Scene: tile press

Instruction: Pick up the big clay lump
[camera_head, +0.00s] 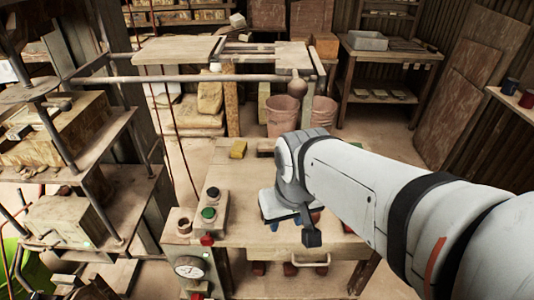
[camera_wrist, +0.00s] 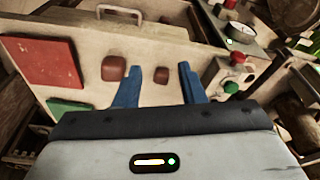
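In the wrist view, two reddish-brown clay lumps lie on the pale table top. The bigger lump (camera_wrist: 113,68) is left of my left fingertip, outside the gap between the fingers. The smaller lump (camera_wrist: 161,75) shows between the fingertips. My gripper (camera_wrist: 159,67) is open, with two blue fingers apart and nothing held. In the head view my gripper (camera_head: 286,224) hangs over the table, mostly hidden by my wrist. My arm covers much of the table there, and I cannot tell the lumps apart in that view.
A red square (camera_wrist: 45,62) and a green piece (camera_wrist: 68,106) lie left of the lumps. A control box with a green button (camera_head: 208,214) and a dial gauge (camera_head: 189,267) stand at the table's left. A metal bar with a ball end (camera_head: 298,86) crosses behind.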

